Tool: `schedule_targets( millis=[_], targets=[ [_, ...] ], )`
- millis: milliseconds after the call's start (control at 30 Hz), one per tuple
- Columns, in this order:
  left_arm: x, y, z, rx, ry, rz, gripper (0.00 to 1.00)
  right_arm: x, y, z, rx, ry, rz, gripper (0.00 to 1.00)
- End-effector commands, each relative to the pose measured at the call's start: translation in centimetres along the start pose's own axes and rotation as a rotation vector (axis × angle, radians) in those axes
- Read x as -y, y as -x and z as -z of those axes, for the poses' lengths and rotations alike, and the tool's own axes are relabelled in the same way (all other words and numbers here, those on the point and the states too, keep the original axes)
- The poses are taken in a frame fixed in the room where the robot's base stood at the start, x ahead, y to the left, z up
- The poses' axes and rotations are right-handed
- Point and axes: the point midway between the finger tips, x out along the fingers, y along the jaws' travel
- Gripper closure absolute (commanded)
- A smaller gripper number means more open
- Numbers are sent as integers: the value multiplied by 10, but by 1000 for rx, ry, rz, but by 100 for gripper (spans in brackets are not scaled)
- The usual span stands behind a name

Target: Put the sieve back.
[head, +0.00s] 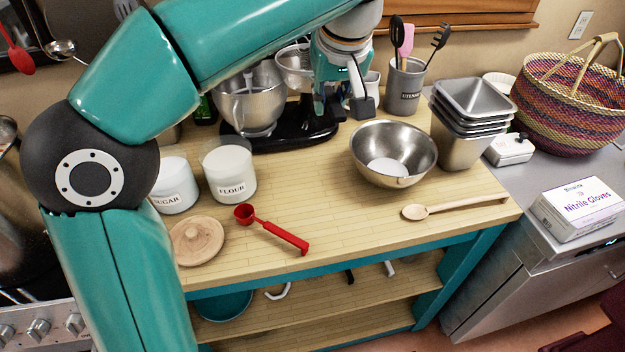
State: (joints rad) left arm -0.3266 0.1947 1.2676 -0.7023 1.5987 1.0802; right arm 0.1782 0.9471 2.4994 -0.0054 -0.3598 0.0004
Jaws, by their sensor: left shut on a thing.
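The sieve appears raised at the back near the wall. My right gripper is not in view.
The black stand mixer (290,132) stands close below the sieve. A grey utensil crock (404,88), stacked metal tins (462,145) and a steel bowl (370,170) stand to the right. Sugar (175,182) and flour (230,165) jars stand left.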

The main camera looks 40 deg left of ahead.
Motion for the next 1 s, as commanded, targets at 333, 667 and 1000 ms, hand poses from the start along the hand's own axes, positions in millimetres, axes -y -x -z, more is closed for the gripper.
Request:
schedule_targets(
  millis=[333,667,1000],
  targets=[
    [9,-53,-19,-1,18,7,100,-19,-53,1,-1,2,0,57],
    [7,-83,-33,0,12,6,100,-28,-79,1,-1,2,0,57],
    [7,-156,-65,1,9,8,100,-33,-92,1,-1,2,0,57]
  ],
)
